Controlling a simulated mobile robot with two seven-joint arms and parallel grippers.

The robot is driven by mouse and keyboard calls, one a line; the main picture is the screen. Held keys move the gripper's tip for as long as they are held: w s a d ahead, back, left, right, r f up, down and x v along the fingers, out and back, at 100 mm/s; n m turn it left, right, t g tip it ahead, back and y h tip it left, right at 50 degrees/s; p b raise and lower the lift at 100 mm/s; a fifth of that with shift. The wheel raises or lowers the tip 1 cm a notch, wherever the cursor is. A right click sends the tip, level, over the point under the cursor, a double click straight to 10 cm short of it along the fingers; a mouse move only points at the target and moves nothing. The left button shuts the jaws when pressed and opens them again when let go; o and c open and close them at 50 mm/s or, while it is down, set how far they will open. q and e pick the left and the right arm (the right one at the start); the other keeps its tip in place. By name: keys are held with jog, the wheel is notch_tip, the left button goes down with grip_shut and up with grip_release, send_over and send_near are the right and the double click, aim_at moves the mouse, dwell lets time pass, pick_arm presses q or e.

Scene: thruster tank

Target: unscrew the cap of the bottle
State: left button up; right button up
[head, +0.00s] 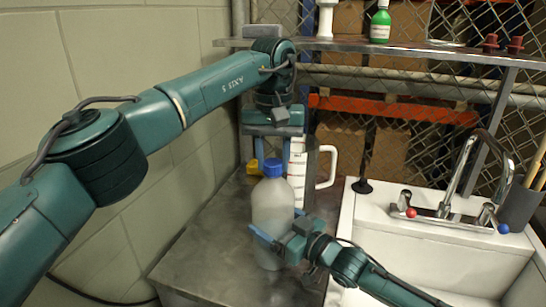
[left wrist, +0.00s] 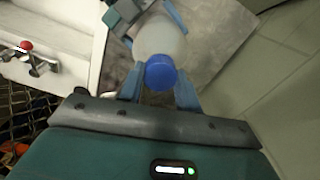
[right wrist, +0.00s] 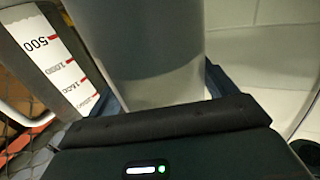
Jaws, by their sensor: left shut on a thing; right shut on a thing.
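A translucent white bottle (head: 272,208) with a blue cap (head: 273,168) stands upright on the metal counter. The cap is on the bottle's neck. My left gripper (head: 271,160) comes down from above and is shut on the cap. In the left wrist view the cap (left wrist: 160,73) lies between its two blue fingers. My right gripper (head: 276,226) is shut on the bottle's body from the right side. In the right wrist view the bottle body (right wrist: 140,55) fills the space between the fingers. Whether the cap has turned cannot be told.
A measuring jug (head: 297,172) with red marks stands close behind the bottle. A white sink (head: 435,245) with a faucet (head: 460,175) is at right. A shelf (head: 420,52) with a green bottle (head: 380,25) runs above. The counter's front left (head: 205,255) is clear.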

pick_arm(q)
jog(key=n, duration=0.8)
jog(key=shift+n, duration=0.4)
jog(key=n, duration=1.2)
jog(key=shift+n, duration=0.4)
jog(key=n, duration=0.6)
jog(key=shift+n, duration=0.3)
jog(key=n, duration=0.6)
jog(key=shift+r, duration=0.1)
jog(key=n, duration=0.4)
jog(key=shift+n, duration=0.4)
jog(key=n, duration=1.2)
jog(key=shift+n, duration=0.3)
